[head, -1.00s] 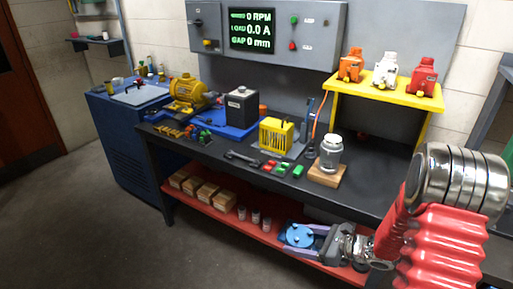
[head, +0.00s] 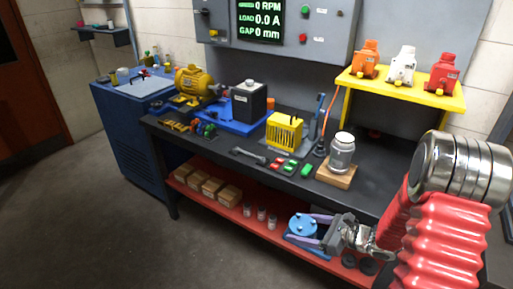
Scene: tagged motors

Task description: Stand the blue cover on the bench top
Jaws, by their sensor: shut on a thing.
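The blue cover (head: 302,224) is a round blue piece with small pale spots on its top and a squarish blue part below it. It is at the lower red shelf, under the front edge of the black bench top (head: 225,148). My gripper (head: 305,229) reaches in from the right, with its purple fingers on either side of the cover, shut on it. I cannot tell whether the cover rests on the shelf or is just above it.
The red shelf (head: 228,213) also bears cardboard boxes (head: 215,190), small pale cups (head: 261,214) and dark round pieces (head: 351,261). On the bench top are a yellow slotted cover (head: 284,132), a wrench (head: 249,156), and a grey jar (head: 341,152) on a wooden block.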

